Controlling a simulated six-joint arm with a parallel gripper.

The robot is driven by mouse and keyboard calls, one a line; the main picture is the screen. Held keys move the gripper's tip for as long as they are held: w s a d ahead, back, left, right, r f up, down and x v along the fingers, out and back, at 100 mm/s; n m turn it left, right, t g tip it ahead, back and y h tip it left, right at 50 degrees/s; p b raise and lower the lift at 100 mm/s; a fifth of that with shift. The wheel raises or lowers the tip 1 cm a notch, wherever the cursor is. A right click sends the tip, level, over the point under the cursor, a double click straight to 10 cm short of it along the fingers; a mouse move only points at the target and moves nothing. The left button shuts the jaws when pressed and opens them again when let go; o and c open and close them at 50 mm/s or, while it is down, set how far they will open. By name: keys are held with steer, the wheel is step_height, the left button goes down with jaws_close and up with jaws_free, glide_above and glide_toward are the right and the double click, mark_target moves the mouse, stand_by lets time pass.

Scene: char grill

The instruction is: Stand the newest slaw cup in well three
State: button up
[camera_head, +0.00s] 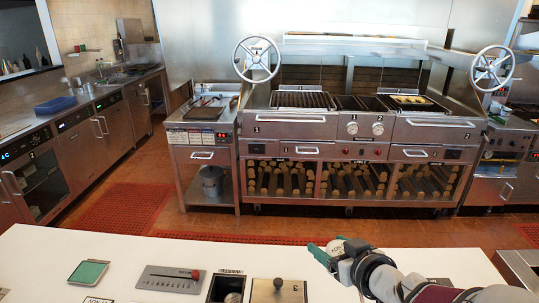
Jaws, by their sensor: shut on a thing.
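My gripper (324,252), with green fingertips, reaches in from the right over the white counter. It is shut on a small white cup (338,244) with dark lettering that is too small to read for certain. The cup is partly hidden by the fingers and wrist. A steel plate (291,297) marked 3, with a dark knob on it, lies at the counter's front edge, left of my gripper. Beside it on the left is an open dark well (218,290) with a rounded metallic thing inside. The lower parts of both are cut off by the frame.
On the white counter (50,245) lie a green-topped square tray (88,272) and a steel slider panel (160,285) with a red handle. A dark-edged bin (515,265) stands at the right. The grill range (350,125) is across the floor. The counter's back strip is clear.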

steer(key=w+a+f+n+g+y, duration=0.1)
steer(key=a+f+n, duration=0.1)
steer(key=a+f, duration=0.5)
steer(key=w+a+f+n+g+y, duration=0.1)
steer(key=a+f+n+y, duration=0.1)
steer(key=a+f, duration=0.5)
steer(key=w+a+f+n+g+y, duration=0.1)
steer(key=a+f+n+y, duration=0.1)
steer(key=a+f, duration=0.6)
steer(key=shift+a, duration=1.4)
steer(key=shift+a+f, duration=0.15)
steer(key=shift+f, duration=0.95)
steer(key=shift+a+f, duration=0.15)
steer(key=shift+f, duration=0.95)
steer(key=shift+g, duration=0.3)
